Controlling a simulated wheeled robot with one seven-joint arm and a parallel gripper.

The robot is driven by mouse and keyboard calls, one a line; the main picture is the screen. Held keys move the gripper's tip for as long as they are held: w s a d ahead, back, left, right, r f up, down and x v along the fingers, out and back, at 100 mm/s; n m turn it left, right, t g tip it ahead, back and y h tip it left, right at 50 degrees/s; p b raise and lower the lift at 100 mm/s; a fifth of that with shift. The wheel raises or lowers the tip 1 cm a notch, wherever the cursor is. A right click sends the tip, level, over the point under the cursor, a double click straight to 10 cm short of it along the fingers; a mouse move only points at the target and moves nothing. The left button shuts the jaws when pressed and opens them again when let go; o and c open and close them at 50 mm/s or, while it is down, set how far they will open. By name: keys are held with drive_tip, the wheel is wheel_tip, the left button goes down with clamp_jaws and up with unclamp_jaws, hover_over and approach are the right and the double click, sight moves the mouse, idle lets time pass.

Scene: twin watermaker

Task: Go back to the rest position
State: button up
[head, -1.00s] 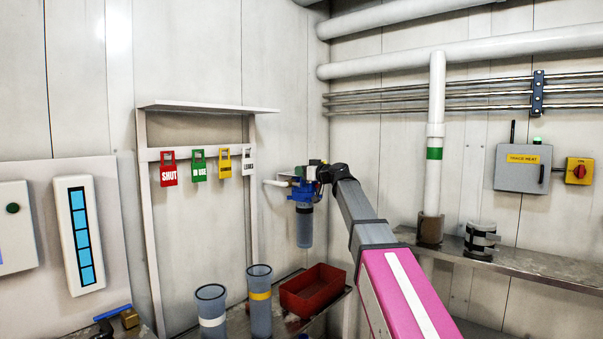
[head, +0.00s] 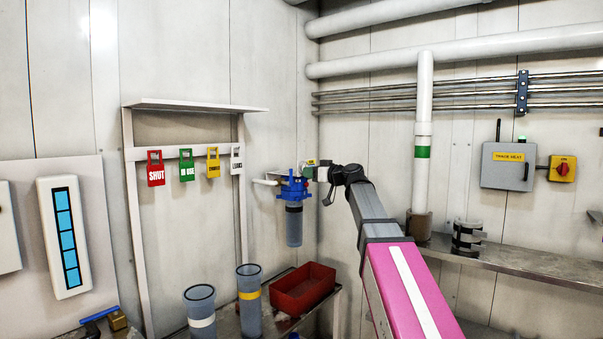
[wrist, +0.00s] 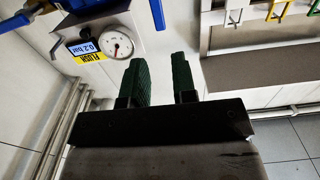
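My gripper (wrist: 159,62) shows in the wrist view with its two dark green fingers apart and nothing between them. In the head view my arm reaches forward from the lower right, and its far end is just right of the filter housing; the fingers cannot be made out there. The filter housing (head: 293,218) hangs on the back wall, with a blue head and a grey-blue bowl. In the wrist view a round gauge (wrist: 117,43) and a label reading FLUSH 0.2 bar (wrist: 88,48) are beyond the fingers, to the left.
Tags (head: 186,165) hang on a rack at the left. Two grey cylinders, one white-banded (head: 200,312) and one yellow-banded (head: 249,300), stand near a red bin (head: 303,288). A shelf (head: 520,262) and a vertical white pipe (head: 423,110) are at the right.

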drive_tip(key=shift+s+d, duration=0.4)
drive_tip(key=shift+d, duration=0.1)
drive_tip(key=s+d+f+m+g+h, duration=0.1)
drive_tip(key=s+f+m+g+h, duration=0.1)
drive_tip(key=f, duration=1)
drive_tip(key=s+d+f+m+g+h, duration=0.1)
drive_tip(key=s+d+f+h, duration=0.15)
drive_tip(key=f, duration=0.85)
drive_tip(key=s+d+f+m+g+h, duration=0.1)
drive_tip(key=s+f+m+g+h, duration=0.15)
drive_tip(key=f, duration=0.95)
drive_tip(key=s+d+f+m+g+h, duration=0.2)
drive_tip(key=s+d+f, duration=0.3)
drive_tip(key=s+f, duration=0.5)
drive_tip(key=s+d+f+m+g+h, duration=0.2)
drive_tip(key=s+d+f+h, duration=0.3)
drive_tip(key=s+f, duration=0.5)
wheel_tip(320, 180, down, 5)
drive_tip(key=shift+s+r+m+g, duration=0.1)
drive_tip(key=shift+s+m+g, duration=0.25)
drive_tip(key=shift+g, duration=0.4)
drive_tip(key=shift+d, duration=0.1)
